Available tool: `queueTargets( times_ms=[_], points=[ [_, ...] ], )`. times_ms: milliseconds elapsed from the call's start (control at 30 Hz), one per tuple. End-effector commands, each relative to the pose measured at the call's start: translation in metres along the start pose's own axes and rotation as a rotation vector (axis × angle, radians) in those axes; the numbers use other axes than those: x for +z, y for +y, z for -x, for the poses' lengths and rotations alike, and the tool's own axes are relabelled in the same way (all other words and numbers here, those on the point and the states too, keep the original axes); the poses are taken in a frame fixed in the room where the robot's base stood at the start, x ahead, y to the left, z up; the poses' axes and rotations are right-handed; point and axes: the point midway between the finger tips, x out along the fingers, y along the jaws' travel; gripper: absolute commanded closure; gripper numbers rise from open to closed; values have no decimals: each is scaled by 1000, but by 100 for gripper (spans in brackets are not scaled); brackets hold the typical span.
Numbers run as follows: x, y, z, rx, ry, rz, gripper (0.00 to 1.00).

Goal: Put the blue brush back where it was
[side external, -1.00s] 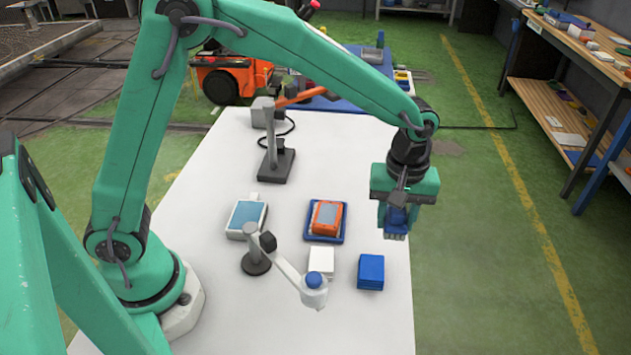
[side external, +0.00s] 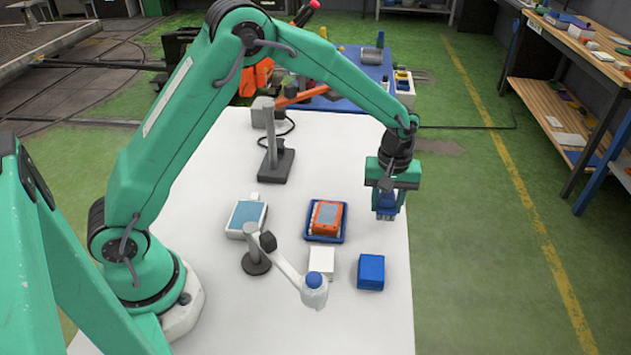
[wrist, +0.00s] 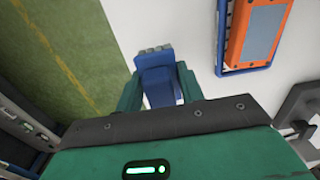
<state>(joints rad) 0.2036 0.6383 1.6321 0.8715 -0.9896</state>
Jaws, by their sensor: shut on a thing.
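The blue brush (side external: 387,202) hangs from my gripper (side external: 387,192), over the right edge of the white table. The wrist view shows the brush (wrist: 158,80) between the two green fingers of my gripper (wrist: 158,92), which are shut on it. Its grey bristle end points away from my gripper, and the table edge runs close by it. I cannot tell its exact height above the table.
An orange device (side external: 327,215) sits in a blue tray (side external: 344,236) left of my gripper. A blue box (side external: 371,272) and a white block (side external: 321,262) stand nearer the front.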

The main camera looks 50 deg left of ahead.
Motion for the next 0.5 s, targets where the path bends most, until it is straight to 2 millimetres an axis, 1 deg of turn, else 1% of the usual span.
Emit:
queueTargets(
  times_ms=[100,267,367,500],
  points=[
    [-3,0,-2,0,0,0,84],
    [-3,0,-3,0,0,-1,84],
    [-3,0,-10,-2,-2,-1,84],
    [-2,-1,-26,-3,-2,-1,84]
  ],
)
